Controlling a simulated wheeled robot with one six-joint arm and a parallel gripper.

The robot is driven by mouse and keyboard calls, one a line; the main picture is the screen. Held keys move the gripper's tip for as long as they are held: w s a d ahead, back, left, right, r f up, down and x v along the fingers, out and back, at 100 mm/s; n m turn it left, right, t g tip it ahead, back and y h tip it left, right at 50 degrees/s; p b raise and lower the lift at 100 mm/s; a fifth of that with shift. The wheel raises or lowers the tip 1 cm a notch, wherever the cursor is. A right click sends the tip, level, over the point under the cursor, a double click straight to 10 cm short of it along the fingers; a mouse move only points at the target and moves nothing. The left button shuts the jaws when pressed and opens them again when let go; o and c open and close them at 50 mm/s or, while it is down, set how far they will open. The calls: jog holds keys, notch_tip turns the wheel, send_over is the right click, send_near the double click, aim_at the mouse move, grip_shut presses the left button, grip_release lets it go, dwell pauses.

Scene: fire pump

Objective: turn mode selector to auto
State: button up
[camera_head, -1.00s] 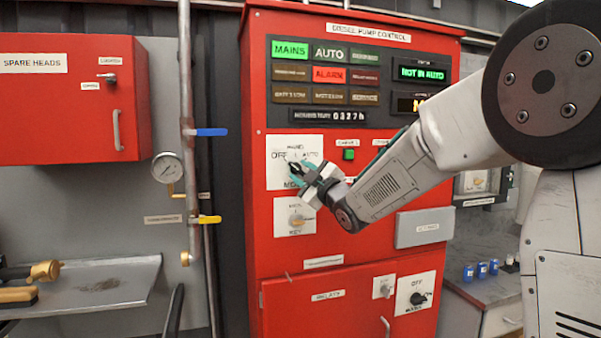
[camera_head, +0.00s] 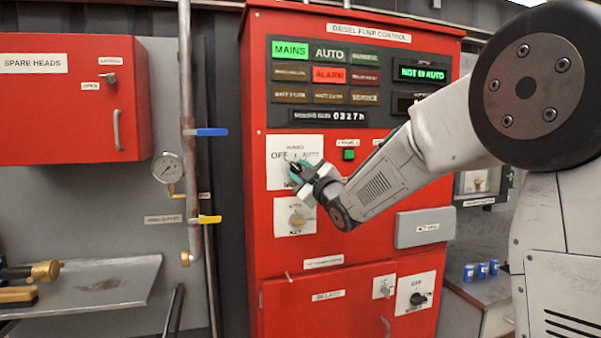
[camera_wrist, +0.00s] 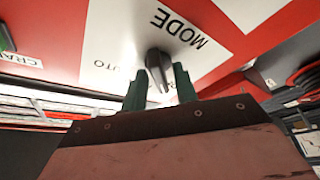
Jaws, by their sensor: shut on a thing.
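The mode selector is a dark knob (camera_wrist: 158,66) on a white plate (camera_head: 281,178) on the red diesel pump control cabinet (camera_head: 262,235). The plate reads OFF at left and AUTO at right in the head view. My gripper (camera_wrist: 160,84) has its two teal fingers on either side of the knob, shut on it. In the head view my gripper (camera_head: 299,172) covers the knob and the lower part of the plate, so the knob's pointing direction is hard to tell. The display (camera_head: 422,73) reads NOT IN AUTO, and the AUTO lamp (camera_head: 330,54) is dark.
Below the plate is another selector (camera_head: 297,218). A green button (camera_head: 348,155) sits to the right. At left are a red spare heads box (camera_head: 60,110), a pipe with a blue lever (camera_head: 211,132) and a yellow lever (camera_head: 209,219), and a gauge (camera_head: 167,168).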

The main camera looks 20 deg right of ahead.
jog(key=m+h, duration=0.1)
jog(key=m, duration=0.3)
jog(key=m+t+h, duration=0.1)
jog(key=m+h, duration=0.1)
jog(key=m, duration=0.2)
jog(key=shift+a+f+t, duration=0.1)
jog(key=shift+f+t, duration=0.05)
jog(key=shift+t, duration=0.15)
jog(key=m+h, duration=0.2)
jog(key=m, duration=0.2)
jog(key=m+h, duration=0.2)
jog(key=m, duration=0.2)
jog(key=shift+a+h, duration=0.1)
jog(key=shift+h, duration=0.3)
jog(key=m+h, duration=0.2)
jog(key=m, duration=0.3)
jog(key=shift+m+g+h, duration=0.5)
jog(key=shift+m+h, duration=0.05)
jog(key=shift+m, duration=0.8)
jog(key=shift+m+g+h, duration=0.5)
jog(key=shift+m+h, duration=0.05)
jog(key=shift+m, duration=0.8)
jog(key=o, duration=0.6)
jog(key=shift+s, duration=0.1)
